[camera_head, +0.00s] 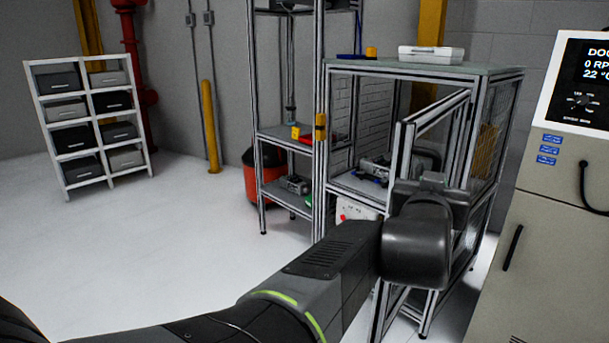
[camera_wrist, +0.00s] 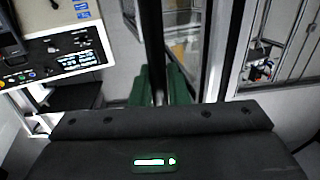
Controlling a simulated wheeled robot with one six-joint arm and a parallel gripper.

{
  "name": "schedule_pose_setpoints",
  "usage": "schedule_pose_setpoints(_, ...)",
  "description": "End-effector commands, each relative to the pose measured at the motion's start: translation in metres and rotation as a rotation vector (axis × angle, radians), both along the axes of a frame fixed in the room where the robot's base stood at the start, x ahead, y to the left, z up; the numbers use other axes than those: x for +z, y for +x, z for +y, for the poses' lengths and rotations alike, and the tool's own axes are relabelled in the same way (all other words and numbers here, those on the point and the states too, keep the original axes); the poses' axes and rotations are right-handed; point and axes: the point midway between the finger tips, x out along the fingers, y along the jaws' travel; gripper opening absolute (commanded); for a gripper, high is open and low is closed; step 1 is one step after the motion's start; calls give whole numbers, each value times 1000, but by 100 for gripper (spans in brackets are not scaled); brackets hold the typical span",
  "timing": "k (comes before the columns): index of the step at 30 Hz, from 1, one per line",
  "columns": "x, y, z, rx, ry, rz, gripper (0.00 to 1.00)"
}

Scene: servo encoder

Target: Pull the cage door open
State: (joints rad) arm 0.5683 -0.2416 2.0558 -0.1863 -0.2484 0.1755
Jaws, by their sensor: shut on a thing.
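The cage (camera_head: 340,84) is an aluminium-framed enclosure with clear and mesh sides, right of centre in the head view. Its framed door (camera_head: 434,110) stands ajar, its free edge swung out from the front opening toward me. My gripper is at the door's free edge, mostly hidden behind my dark wrist in the head view. In the wrist view, the green fingers of my gripper (camera_wrist: 160,88) are closed around a dark upright bar (camera_wrist: 152,40), which looks like the door handle. The exact contact is partly hidden by the gripper body.
A grey machine cabinet with a display (camera_head: 582,85) stands close on the right and limits room there. An open shelf rack (camera_head: 285,135) adjoins the cage on the left. A white case (camera_head: 431,55) lies on the cage top. The floor on the left is clear.

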Motion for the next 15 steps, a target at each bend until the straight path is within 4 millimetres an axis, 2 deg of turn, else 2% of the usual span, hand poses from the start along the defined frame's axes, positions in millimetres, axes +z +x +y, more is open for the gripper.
schedule_pose_setpoints(12, 1, 0, 0, 0, -1, -2, 0)
schedule_pose_setpoints(13, 1, 0, 0, 0, -1, -2, 18)
schedule_pose_setpoints(15, 1, 0, 0, 0, -1, -2, 32)
